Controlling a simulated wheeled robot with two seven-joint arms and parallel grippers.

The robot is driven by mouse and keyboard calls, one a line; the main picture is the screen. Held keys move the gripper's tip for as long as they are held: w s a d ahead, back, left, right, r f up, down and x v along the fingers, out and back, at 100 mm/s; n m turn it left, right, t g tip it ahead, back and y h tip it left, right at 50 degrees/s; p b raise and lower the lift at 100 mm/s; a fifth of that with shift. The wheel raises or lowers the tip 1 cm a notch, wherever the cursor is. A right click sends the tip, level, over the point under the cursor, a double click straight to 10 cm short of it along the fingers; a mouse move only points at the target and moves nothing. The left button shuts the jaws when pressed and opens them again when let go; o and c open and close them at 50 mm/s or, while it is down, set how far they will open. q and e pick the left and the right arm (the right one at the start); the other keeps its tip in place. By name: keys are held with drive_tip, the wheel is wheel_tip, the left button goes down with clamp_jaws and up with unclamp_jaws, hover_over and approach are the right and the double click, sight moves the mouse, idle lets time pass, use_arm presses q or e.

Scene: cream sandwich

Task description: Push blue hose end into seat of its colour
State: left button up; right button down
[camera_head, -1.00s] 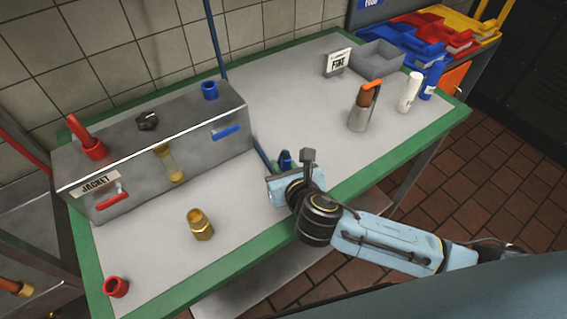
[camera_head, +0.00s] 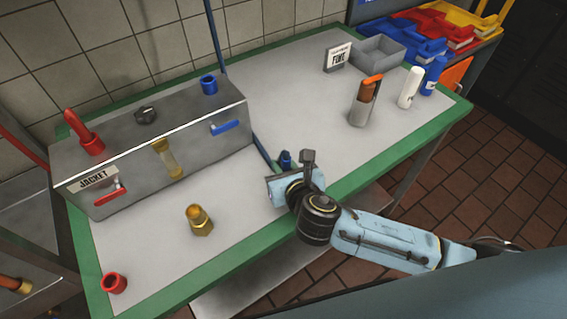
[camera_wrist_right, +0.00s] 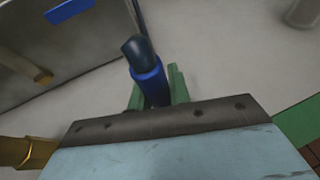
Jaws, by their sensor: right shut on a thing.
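The blue hose end (camera_head: 286,160) is a blue collar with a dark rounded tip. My right gripper (camera_head: 282,171) is shut on it just above the table, right of the steel box; my own wrist partly hides the fingers. In the right wrist view the blue collar (camera_wrist_right: 150,87) stands between the green fingers (camera_wrist_right: 154,92), its tip pointing away from the palm. The blue seat (camera_head: 209,86) is an open ring on top of the box at its right end, apart from the hose end. My left gripper is not in view.
The steel box (camera_head: 150,150) carries a black knob (camera_head: 145,116), a red hose in a red seat (camera_head: 92,145) and a blue lever (camera_head: 225,128). A brass fitting (camera_head: 200,222) and red ring (camera_head: 115,284) stand in front. A holder (camera_head: 362,105) and bottles stand right.

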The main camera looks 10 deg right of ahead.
drive_tip(key=shift+f+b, duration=0.45)
drive_tip(key=shift+f, duration=0.65)
drive_tip(key=c, duration=1.2)
unclamp_jaws()
drive_tip(key=shift+c, duration=0.2)
drive_tip(key=p+v, duration=0.1)
drive_tip(key=v, duration=1.2)
drive_tip(key=shift+s+p, duration=0.25)
drive_tip(key=shift+p, duration=0.15)
